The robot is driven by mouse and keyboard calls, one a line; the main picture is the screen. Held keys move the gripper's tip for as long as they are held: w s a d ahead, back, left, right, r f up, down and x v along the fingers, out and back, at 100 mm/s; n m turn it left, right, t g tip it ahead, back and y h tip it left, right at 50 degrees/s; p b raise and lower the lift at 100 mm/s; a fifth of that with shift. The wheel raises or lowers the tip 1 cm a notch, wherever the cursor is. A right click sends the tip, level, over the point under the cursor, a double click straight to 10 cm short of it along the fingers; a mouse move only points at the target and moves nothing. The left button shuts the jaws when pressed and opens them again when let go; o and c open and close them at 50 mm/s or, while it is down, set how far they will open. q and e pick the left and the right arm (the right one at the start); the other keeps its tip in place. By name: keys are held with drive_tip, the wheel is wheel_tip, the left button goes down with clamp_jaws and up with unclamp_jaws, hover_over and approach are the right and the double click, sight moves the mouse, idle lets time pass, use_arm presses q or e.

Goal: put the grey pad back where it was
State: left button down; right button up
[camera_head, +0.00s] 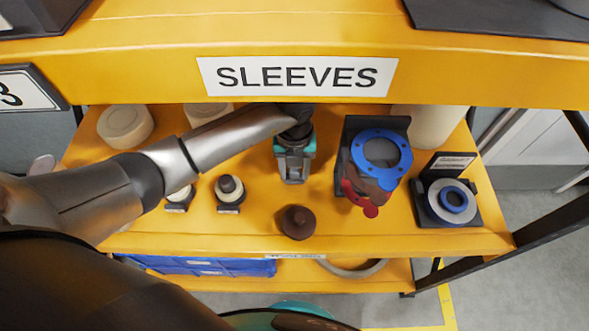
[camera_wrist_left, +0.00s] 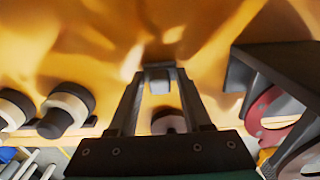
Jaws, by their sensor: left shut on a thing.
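My left gripper (camera_head: 294,178) reaches in from the left over the yellow shelf (camera_head: 255,228), below the SLEEVES sign. In the left wrist view its two fingers (camera_wrist_left: 158,78) are closed on a small grey block, which I take to be the grey pad (camera_wrist_left: 158,86). The fingers hide most of the pad in the head view. A dark brown round knob (camera_head: 297,222) stands on the shelf in front of the gripper; part of it shows between the fingers in the left wrist view (camera_wrist_left: 170,123). My right gripper is in neither view.
Right of the gripper stands a black bracket with a blue ring (camera_head: 381,150) and red parts (camera_head: 362,200). Farther right is a black stand with a grey and blue ring (camera_head: 452,201). Small round pieces on dark bases (camera_head: 229,190) stand left. The SLEEVES ledge (camera_head: 150,60) overhangs the shelf.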

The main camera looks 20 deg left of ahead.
sight(294, 169)
use_arm(q)
drive_tip(key=shift+f, duration=0.15)
drive_tip(key=shift+c, duration=1.7)
unclamp_jaws()
drive_tip(key=shift+w+r, duration=0.1)
drive_tip(key=shift+r, duration=0.4)
wheel_tip(294, 169, up, 12)
drive_tip(key=p, duration=0.2)
drive_tip(key=shift+f, duration=0.25)
